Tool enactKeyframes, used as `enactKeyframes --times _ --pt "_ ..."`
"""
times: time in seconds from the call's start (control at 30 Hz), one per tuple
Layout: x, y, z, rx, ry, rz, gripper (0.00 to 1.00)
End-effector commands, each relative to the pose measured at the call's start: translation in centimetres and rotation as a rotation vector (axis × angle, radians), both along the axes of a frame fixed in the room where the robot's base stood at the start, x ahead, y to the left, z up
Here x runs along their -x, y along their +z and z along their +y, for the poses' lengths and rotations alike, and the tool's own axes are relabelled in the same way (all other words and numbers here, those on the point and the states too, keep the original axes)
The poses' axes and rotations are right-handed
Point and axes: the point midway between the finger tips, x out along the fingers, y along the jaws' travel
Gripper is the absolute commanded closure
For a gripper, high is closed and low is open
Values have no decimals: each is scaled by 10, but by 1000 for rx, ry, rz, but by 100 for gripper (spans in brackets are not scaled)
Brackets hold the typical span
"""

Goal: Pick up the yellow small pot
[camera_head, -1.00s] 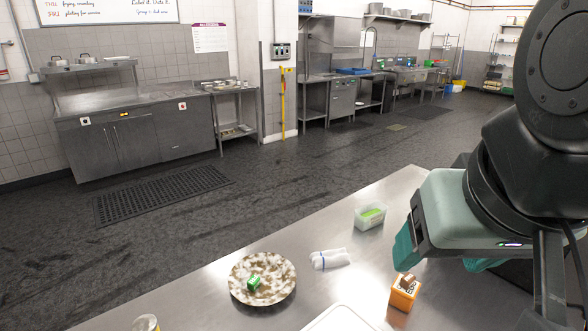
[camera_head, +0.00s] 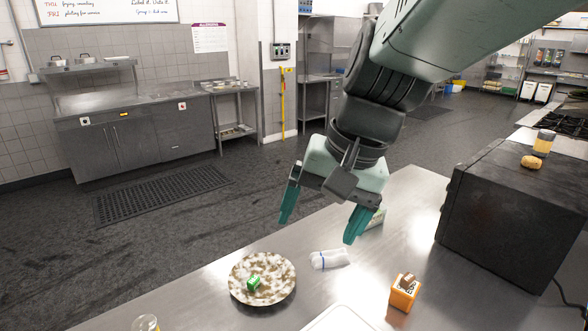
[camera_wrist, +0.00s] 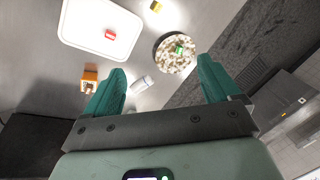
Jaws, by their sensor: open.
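My gripper (camera_head: 317,229) is open and empty, raised above the steel table, its fingers pointing down. It also shows at the bottom of the wrist view (camera_wrist: 162,68). A small yellow item (camera_wrist: 156,6) sits at the top edge of the wrist view, well beyond the fingertips; it may be the yellow small pot, but is too small to tell. A small round jar (camera_head: 145,323) is cut off at the bottom left of the head view, possibly the same thing. An orange box-like container (camera_head: 404,293) with something brown on top stands to the right, apart from my fingers.
A speckled plate (camera_head: 282,291) holds a green item (camera_head: 254,284). A white tray (camera_wrist: 72,30) carries a red item (camera_wrist: 109,35). A large dark box (camera_head: 500,215) stands right, with a glass and a bun-like item on top.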

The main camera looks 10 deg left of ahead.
Motion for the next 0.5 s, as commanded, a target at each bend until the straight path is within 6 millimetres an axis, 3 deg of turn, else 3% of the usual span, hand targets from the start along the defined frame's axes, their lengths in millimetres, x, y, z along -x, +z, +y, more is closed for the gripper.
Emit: enactKeyframes --times 0.2,0.5 --pt "-42 -55 80 -169 -26 267 11" --pt "-68 -147 188 -404 -132 659 11"
